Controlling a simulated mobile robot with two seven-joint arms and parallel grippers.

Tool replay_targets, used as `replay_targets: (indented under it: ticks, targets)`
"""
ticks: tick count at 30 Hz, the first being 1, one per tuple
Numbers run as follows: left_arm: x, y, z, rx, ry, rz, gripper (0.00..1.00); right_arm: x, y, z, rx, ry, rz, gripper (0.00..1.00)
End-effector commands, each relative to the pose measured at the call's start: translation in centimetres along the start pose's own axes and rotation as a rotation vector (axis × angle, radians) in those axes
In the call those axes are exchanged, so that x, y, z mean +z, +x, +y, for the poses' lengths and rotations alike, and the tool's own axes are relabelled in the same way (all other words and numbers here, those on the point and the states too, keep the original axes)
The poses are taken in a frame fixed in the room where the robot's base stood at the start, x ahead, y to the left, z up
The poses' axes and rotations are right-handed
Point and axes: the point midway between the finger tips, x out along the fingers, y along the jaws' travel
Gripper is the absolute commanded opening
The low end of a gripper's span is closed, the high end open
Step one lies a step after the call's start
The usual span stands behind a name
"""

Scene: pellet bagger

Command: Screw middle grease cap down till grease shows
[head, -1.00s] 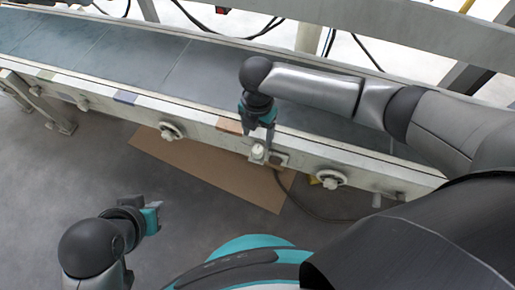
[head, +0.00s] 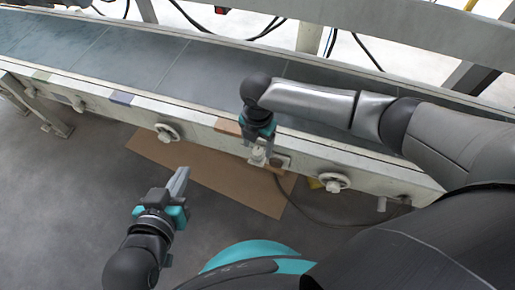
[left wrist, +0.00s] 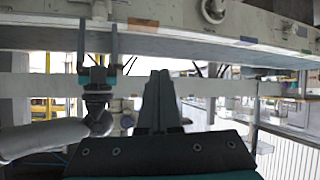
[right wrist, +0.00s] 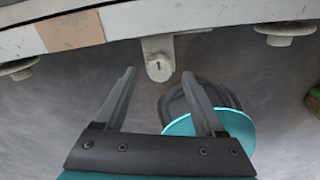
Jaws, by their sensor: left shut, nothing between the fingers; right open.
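The middle grease cap (head: 258,154) is a small pale cap on a bracket under the conveyor's side rail. In the right wrist view the bracket's pale rounded end (right wrist: 158,66) has a small dark mark; I cannot tell whether grease shows. My right gripper (head: 261,142) is at the cap in the head view. Its fingers (right wrist: 160,74) are open, with the bracket end showing between and just beyond the tips. My left gripper (head: 184,170) is shut and empty, below and left of the cap, pointing up toward the rail. Its closed fingers (left wrist: 159,74) show in the left wrist view.
Round knobs stick out of the rail on the left (head: 167,132) and right (head: 334,182). The conveyor belt (head: 150,60) runs behind the rail. A brown sheet (head: 222,178) lies on the floor below. A dark cable hangs near the bracket.

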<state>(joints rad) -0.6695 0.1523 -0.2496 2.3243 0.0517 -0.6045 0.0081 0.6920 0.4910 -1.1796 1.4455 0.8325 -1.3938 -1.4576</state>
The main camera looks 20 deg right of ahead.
Motion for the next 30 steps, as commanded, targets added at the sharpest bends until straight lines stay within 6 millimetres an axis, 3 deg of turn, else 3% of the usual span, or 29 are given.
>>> replay_targets:
  ticks: [12, 26, 30]
  targets:
    - [-0.9, 0.2, 1.8, 0.048, -0.029, 0.194, 0.0, 0.0, 1.9, 0.0, 0.0, 0.0, 0.0, 0.71]
    - [-1.3, 0.1, 2.1, 0.056, -0.036, 0.23, 0.0, 0.0, 2.1, 0.0, 0.0, 0.0, 0.0, 0.71]
    - [-1.3, 0.1, 2.1, 0.056, -0.035, 0.229, 0.0, 0.0, 2.1, 0.0, 0.0, 0.0, 0.0, 0.57]
